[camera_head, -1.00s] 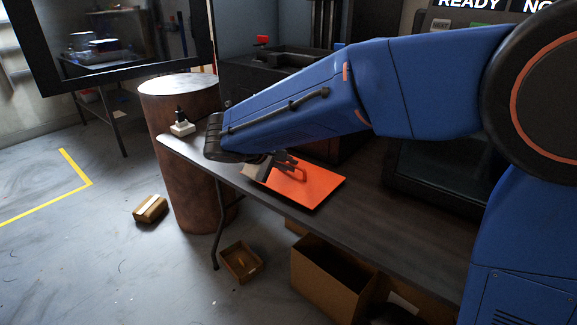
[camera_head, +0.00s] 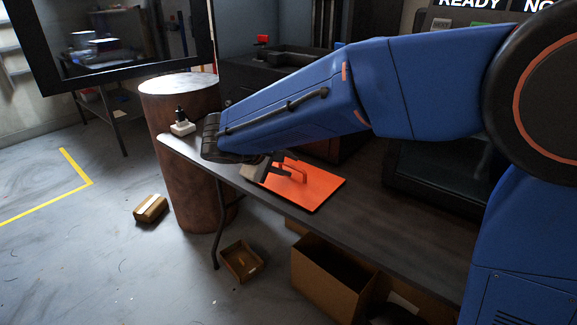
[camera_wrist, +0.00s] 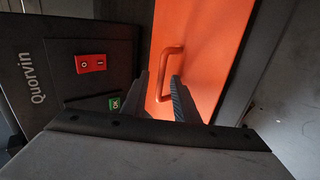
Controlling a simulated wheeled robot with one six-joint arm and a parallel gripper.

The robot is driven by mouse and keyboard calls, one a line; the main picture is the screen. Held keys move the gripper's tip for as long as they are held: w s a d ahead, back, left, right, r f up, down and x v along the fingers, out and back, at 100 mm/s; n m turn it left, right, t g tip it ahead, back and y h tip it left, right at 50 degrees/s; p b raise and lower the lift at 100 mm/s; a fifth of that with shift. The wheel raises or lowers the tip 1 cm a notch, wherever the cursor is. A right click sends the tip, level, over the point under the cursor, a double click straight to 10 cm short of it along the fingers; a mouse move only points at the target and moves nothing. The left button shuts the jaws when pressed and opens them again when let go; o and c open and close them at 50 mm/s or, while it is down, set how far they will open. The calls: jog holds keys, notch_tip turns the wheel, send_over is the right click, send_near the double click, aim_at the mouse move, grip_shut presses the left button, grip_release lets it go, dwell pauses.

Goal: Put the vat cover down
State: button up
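The vat cover (camera_head: 318,188) is a flat orange plate with an orange loop handle, lying flat on the dark table (camera_head: 375,232) near its front edge. It also fills the middle of the wrist view (camera_wrist: 208,45), where its handle (camera_wrist: 172,50) stands clear in front of the fingers. My gripper (camera_head: 285,165) is just left of the handle, over the cover's left part. In the wrist view my gripper's two dark fingers (camera_wrist: 164,98) are spread apart with nothing between them.
A dark machine with a red switch (camera_wrist: 90,63) stands beside the cover. A small white-based black object (camera_head: 182,127) sits at the table's left end, near a brown drum (camera_head: 190,190). Cardboard boxes (camera_head: 325,280) are on the floor below.

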jog(key=v, duration=1.1)
